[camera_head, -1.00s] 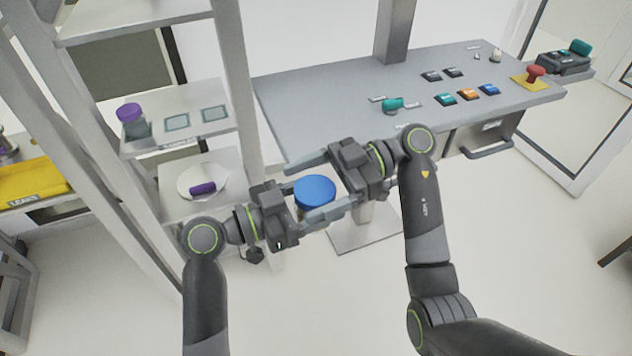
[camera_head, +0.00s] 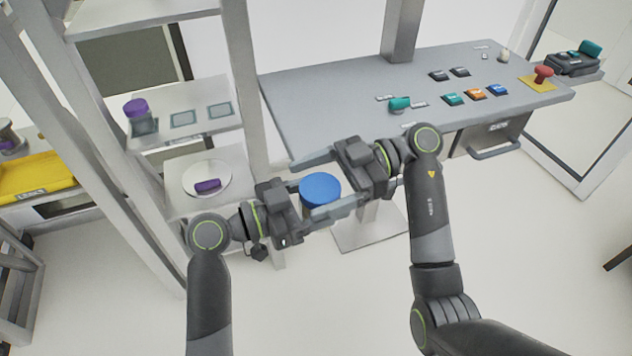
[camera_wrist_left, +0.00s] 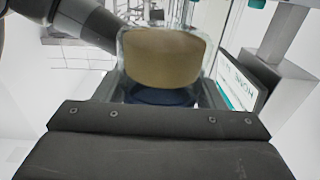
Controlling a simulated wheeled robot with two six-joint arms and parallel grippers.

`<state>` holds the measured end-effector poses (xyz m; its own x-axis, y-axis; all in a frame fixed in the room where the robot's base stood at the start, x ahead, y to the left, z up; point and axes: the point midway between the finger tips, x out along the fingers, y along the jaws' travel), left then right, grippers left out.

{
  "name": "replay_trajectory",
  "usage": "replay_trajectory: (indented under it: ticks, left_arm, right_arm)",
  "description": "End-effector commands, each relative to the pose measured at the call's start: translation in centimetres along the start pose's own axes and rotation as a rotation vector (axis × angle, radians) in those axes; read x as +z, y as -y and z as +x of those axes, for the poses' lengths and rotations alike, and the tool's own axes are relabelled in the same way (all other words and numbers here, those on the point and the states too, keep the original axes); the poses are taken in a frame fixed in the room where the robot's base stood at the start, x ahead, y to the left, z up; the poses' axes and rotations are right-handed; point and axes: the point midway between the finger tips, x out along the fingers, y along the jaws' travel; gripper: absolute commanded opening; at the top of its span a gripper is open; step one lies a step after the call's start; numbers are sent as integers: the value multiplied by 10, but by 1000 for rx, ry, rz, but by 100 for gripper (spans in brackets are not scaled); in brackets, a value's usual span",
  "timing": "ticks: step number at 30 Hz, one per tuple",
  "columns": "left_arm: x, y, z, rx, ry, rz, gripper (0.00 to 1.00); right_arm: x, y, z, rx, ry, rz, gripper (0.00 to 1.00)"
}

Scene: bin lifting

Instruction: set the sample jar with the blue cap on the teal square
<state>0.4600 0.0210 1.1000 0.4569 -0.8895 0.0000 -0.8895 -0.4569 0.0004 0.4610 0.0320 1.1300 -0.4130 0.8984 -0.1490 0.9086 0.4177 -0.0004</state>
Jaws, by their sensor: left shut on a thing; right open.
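The sample jar with the blue cap (camera_head: 320,189) is upright between my two grippers in the head view. Its clear body with tan contents (camera_wrist_left: 165,60) shows in the left wrist view. My left gripper (camera_head: 302,206) is shut on the jar from the left side. My right gripper (camera_head: 306,190) is open, its long fingers on the far and near sides of the jar; I cannot tell whether they touch it. Teal-edged squares lie on the upper shelf at left: a middle one (camera_head: 183,118) and a right one (camera_head: 220,110), both empty.
A purple-capped jar (camera_head: 136,109) stands on the shelf's left square. A round white plate (camera_head: 222,180) with a purple-capped item (camera_head: 207,186) is on the shelf below. Shelf posts (camera_head: 242,80) stand close to my left arm. A grey control panel (camera_head: 330,95) with buttons is behind.

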Motion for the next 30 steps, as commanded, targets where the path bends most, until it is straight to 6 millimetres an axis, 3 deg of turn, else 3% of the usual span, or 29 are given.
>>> replay_trajectory:
  ticks: [5, 21, 30]
  left_arm:
    - [-1, 0, 0, -1, -2, 1, 32]
    - [-1, 0, 0, -1, -2, 1, 32]
    - [-1, 1, -1, 16, -3, 3, 32]
  right_arm:
    - [0, 0, -12, 0, 3, 0, 86]
    - [0, 0, -104, 0, 3, 2, 86]
    - [0, 0, -120, -1, 0, -1, 86]
